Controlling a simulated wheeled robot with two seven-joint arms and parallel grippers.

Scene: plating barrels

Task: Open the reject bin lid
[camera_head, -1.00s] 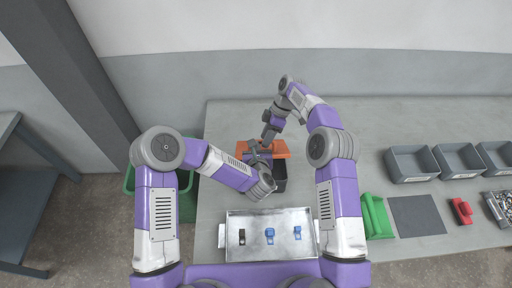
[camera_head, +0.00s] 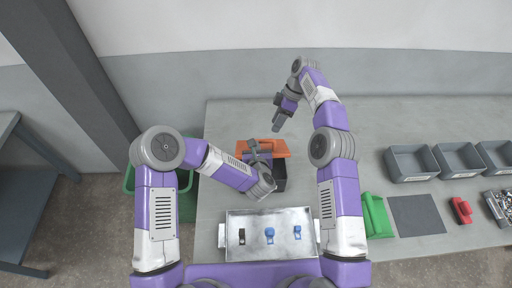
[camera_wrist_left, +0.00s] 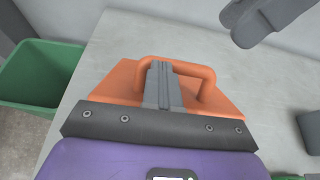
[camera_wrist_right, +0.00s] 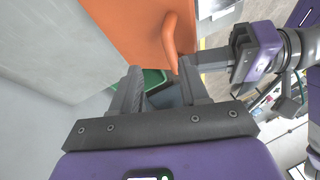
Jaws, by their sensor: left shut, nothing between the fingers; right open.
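The reject bin (camera_head: 280,184) is a dark box behind the metal tray. Its orange lid (camera_head: 279,148) shows at the box's far side, and my left arm hides part of both. In the left wrist view the lid (camera_wrist_left: 118,82) has an orange arched handle (camera_wrist_left: 205,78). My left gripper (camera_wrist_left: 160,66) is shut, its fingertips at the handle with nothing between them. My right gripper (camera_head: 277,127) is open and empty, behind and above the lid. In the right wrist view the lid (camera_wrist_right: 130,30) stands just beyond its fingers (camera_wrist_right: 160,70). I cannot tell how far the lid is raised.
A metal tray (camera_head: 231,219) with small clips is in front. A green bin (camera_head: 187,205) stands on the floor left of the table. Right are a green item (camera_head: 376,216), a dark mat (camera_head: 417,215), a red item (camera_head: 461,211) and grey bins (camera_head: 411,163). The table's back is clear.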

